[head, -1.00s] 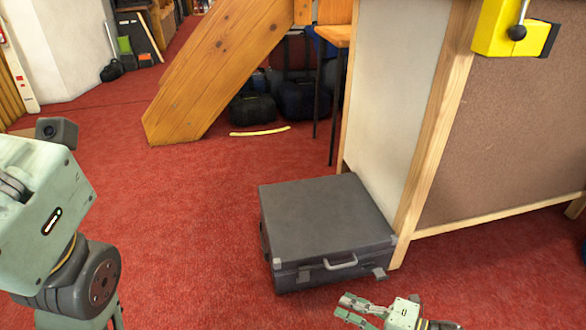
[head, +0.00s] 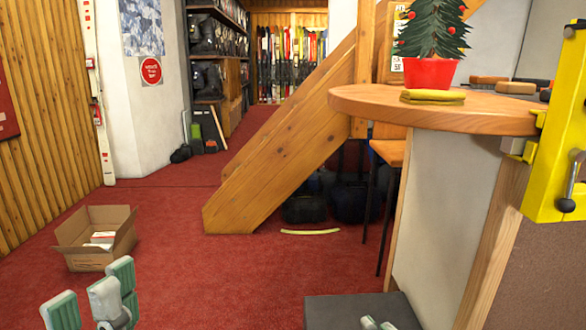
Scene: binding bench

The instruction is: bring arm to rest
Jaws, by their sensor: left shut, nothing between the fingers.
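My left gripper (head: 103,292) points up at the lower left of the head view, with pale green fingers.
An open cardboard box (head: 88,258) stands on the red carpet at left. A wooden stair beam (head: 270,150) slopes across the middle. A round-ended counter (head: 470,113) with a small tree (head: 434,30) and a yellow clamp (head: 553,130) stands right.

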